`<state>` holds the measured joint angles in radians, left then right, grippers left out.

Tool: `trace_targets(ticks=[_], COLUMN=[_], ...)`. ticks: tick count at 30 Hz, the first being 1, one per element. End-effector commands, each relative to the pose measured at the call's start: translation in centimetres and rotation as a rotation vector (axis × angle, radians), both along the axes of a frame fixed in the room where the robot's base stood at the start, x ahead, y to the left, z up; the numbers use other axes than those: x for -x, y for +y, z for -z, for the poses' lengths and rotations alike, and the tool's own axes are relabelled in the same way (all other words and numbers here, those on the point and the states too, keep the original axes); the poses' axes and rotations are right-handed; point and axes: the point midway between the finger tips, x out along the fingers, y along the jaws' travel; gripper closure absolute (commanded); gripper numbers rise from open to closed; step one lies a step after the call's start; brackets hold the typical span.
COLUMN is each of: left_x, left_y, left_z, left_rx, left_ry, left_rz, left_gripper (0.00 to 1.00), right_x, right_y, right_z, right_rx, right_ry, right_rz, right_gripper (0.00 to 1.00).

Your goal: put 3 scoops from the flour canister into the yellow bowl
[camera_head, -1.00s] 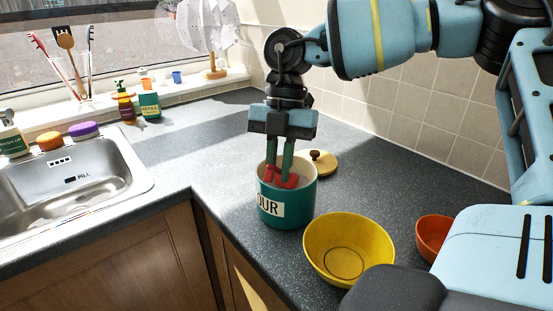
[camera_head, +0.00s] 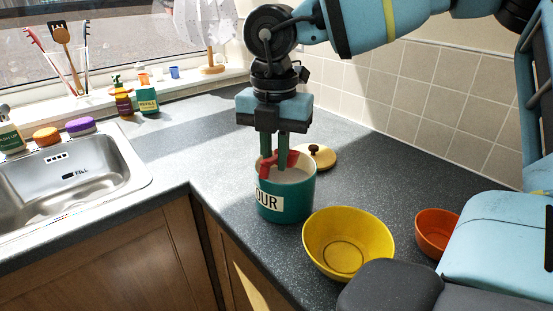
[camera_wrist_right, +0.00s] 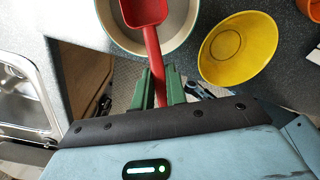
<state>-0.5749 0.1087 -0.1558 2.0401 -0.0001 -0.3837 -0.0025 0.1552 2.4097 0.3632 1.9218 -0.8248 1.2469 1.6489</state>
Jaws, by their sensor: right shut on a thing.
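The green flour canister (camera_head: 288,207) stands open on the worktop, with pale flour showing inside. My right gripper (camera_head: 275,158) is above its mouth, shut on the handle of the red scoop (camera_head: 293,159). In the right wrist view the scoop (camera_wrist_right: 146,12) overlaps the canister opening (camera_wrist_right: 184,36), and its red inside looks bare. My right gripper (camera_wrist_right: 160,92) grips the handle there. The yellow bowl (camera_head: 346,247) sits just right of and nearer than the canister, and looks empty. It also shows in the right wrist view (camera_wrist_right: 238,48). My left gripper is out of view.
The wooden lid (camera_head: 318,158) lies behind the canister. An orange bowl (camera_head: 436,232) is right of the yellow one. A sink (camera_head: 75,185) is at the left, with bottles (camera_head: 147,101) behind it. The tiled wall bounds the back right. The worktop left of the canister is clear.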

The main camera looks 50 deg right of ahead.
Motion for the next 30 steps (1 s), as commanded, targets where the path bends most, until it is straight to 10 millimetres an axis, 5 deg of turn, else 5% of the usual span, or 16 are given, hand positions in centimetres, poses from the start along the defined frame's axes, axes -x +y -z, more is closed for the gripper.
trace_targets(ticks=[10, 16, 30], left_x=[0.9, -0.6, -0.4], left_y=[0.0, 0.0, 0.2], left_z=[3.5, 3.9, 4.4], left_rx=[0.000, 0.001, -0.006], left_ry=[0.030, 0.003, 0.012], left_rz=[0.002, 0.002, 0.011], left_gripper=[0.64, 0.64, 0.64], right_x=[0.5, 0.6, 0.8], right_y=[1.2, 1.5, 1.6], right_z=[-0.8, -1.3, -1.8], right_rx=[0.260, 0.335, 0.372], right_ry=[-0.121, -0.155, -0.177], right_rz=[-0.004, -0.004, -0.002], right_gripper=[1.00, 1.00, 1.00])
